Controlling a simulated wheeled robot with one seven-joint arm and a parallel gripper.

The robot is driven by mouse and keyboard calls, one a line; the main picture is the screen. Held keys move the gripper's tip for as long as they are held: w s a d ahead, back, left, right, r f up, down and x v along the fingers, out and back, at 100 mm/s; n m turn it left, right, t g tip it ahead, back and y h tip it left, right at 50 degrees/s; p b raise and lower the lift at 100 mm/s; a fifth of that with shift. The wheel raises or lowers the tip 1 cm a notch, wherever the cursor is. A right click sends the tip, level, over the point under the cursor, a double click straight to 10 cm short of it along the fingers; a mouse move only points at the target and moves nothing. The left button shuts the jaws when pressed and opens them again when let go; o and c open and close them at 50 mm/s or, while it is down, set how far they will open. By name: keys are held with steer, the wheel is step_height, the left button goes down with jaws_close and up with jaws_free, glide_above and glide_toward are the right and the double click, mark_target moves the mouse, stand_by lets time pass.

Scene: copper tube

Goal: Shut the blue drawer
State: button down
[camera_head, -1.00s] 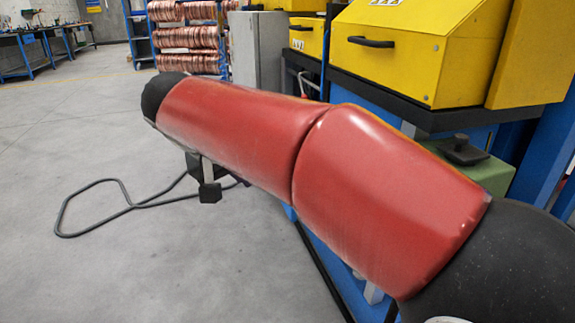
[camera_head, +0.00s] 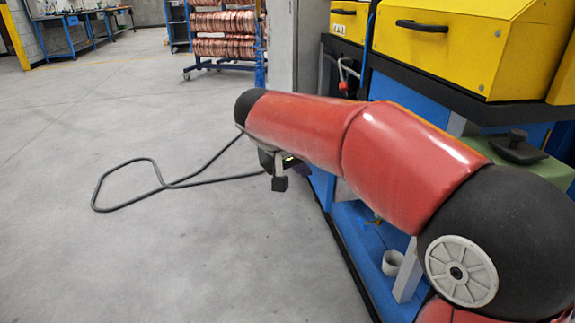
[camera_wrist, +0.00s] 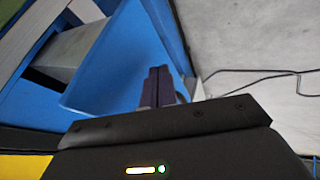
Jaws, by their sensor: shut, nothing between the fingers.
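In the wrist view, my gripper (camera_wrist: 159,72) shows as two dark fingers pressed together, empty. Behind and left of them is a broad blue panel (camera_wrist: 115,65), likely the drawer's, with a grey opening or part to its left. The fingertips overlap this panel's right edge in the picture; I cannot tell whether they touch it. In the head view my red arm hides most of the blue cabinet front, and a small blue part (camera_head: 320,187) shows just below the arm. How far the drawer stands out is hidden there.
A yellow machine (camera_head: 455,45) sits on a black ledge above the blue cabinet. A dark cable (camera_head: 155,190) lies looped on the grey floor to the left. A rack of copper coils (camera_head: 222,35) stands behind. The floor at the left is otherwise open.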

steer(key=shift+w+d, duration=0.15)
steer(key=shift+d, duration=0.45)
steer(key=w+d, duration=0.2)
steer(key=d, duration=0.5)
steer(key=w+d+p, duration=0.1)
steer(key=w+d, duration=0.1)
steer(key=d, duration=0.6)
steer(key=w+d, duration=0.2)
steer(key=d, duration=0.5)
steer(key=shift+w+d, duration=0.25)
steer(key=shift+d, duration=0.1)
steer(key=shift+a, duration=0.1)
